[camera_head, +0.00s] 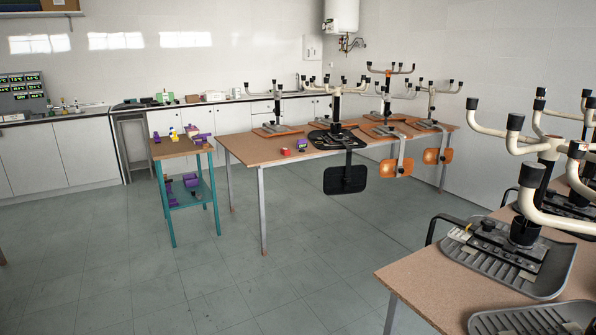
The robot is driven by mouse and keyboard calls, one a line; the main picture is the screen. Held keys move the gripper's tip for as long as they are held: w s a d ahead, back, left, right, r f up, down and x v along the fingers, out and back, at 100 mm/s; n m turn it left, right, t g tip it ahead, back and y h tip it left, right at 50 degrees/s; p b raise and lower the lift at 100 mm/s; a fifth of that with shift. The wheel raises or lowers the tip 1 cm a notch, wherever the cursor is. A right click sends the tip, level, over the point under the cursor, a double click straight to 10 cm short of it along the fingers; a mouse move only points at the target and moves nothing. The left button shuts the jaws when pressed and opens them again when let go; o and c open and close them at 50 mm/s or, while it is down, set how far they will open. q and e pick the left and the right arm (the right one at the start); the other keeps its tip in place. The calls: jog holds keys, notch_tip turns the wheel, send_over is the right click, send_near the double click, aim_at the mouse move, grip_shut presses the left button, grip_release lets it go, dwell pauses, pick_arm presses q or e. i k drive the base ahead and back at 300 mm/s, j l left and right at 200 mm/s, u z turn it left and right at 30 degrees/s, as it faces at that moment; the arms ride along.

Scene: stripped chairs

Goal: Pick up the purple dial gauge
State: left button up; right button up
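Several small purple things show, and I cannot tell for sure which is the dial gauge. A small purple object with a dark front (302,145) sits on the long table (243,149), near its front edge. More purple items (200,139) lie on the top of a small teal-legged stand (170,151) to the left of that table. Other purple items (190,181) lie on the stand's lower shelf. Neither of my grippers is in view.
A red block (285,152) is beside the purple object on the table. Upturned chair parts (337,138) stand on that table and on a nearer table (418,288) at right. The grey floor (200,280) in front is clear.

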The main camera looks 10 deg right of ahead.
aim_at(302, 143)
jog(key=i, duration=3.95)
